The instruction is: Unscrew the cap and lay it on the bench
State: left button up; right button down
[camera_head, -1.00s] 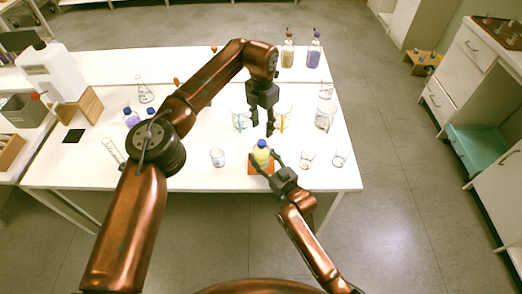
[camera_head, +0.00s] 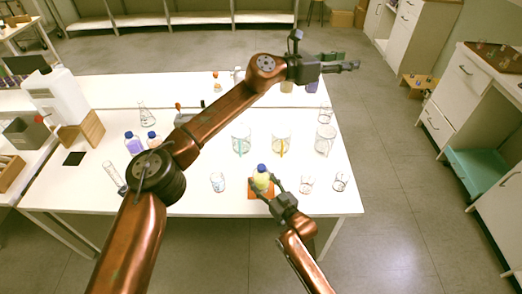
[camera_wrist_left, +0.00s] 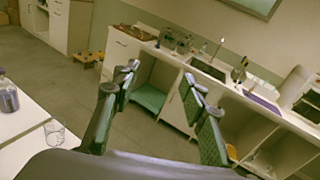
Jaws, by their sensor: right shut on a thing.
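My right gripper (camera_head: 264,188) is shut on the bottle from the lower right.
Beakers (camera_head: 281,144) stand behind the bottle, and small glasses (camera_head: 307,183) beside it. Blue-capped bottles (camera_head: 133,143) and a flask (camera_head: 147,115) stand at left. My left arm hides part of the back row. Bare bench lies left of the small front beaker (camera_head: 217,181).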

pick_arm(q)
jog(key=w+a+r+n+t+y, duration=0.3)
jog(key=w+a+r+n+t, duration=0.45)
jog(key=w+a, duration=0.2)
jog(key=w+a+f+n+t+y, duration=0.2)
jog(key=w+a+f+n+y, duration=0.2)
jog(key=a+f+y, duration=0.1)
jog(key=m+g+y, duration=0.4)
jog(key=g+y, duration=0.4)
jog(key=g, duration=0.8)
send_over(262, 168)
jog(key=shift+n, duration=0.25)
notch_tip(262, 168, down, 31)
jog(key=shift+w+a+r, duration=0.1)
jog(key=shift+f+g, duration=0.25)
jog(key=shift+f, duration=3.7)
grip_shut()
